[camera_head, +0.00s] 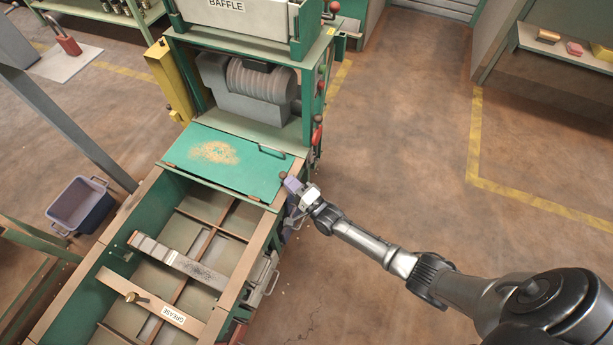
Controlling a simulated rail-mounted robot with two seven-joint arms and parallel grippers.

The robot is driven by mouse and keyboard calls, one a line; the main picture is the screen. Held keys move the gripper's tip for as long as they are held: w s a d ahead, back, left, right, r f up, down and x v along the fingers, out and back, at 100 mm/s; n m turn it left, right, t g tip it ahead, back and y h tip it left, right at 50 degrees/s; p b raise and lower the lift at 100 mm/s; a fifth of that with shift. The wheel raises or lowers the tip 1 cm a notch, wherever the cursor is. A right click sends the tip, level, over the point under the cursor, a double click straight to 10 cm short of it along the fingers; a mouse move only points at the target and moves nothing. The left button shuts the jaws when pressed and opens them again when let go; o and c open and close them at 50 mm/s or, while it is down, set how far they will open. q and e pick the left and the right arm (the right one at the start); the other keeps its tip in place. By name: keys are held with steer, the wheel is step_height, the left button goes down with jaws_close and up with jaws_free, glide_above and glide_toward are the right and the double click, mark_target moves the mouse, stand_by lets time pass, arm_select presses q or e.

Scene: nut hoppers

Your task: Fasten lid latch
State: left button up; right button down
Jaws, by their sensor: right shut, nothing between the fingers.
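The green lid (240,172) lies flat across the back part of the long hopper box, with a patch of tan crumbs on it and a dark bar handle near its right end. My right gripper (291,185) is at the lid's front right corner, shut and empty. A small dark red knob (283,175) sits right by its fingertips; it may be part of the latch. I cannot tell whether the fingers touch it. The rest of the latch is hidden or too small to make out. My left gripper is not in view.
A machine with a grey ribbed motor (262,80) and red-handled levers stands behind the lid. The open box in front has dividers, a grey crossbar (178,262) and a "GREASE" board (150,306). A blue-grey bin (80,206) stands left. The floor at right is clear.

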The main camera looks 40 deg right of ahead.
steer(key=shift+w+a, duration=0.3)
steer(key=shift+w, duration=0.15)
steer(key=shift+w+a, duration=0.2)
steer(key=shift+a, duration=0.1)
stand_by(0.6)
steer(key=shift+s, duration=0.2)
steer(key=s+a+f+p, duration=0.1)
steer(key=s+a+p, duration=0.1)
steer(key=s, duration=0.4)
steer(key=s+a+f+p, duration=0.1)
steer(key=s+a, duration=0.1)
steer(key=s, duration=0.4)
steer(key=shift+s+a+f+p, duration=0.2)
steer(key=shift+s+f+p, duration=0.15)
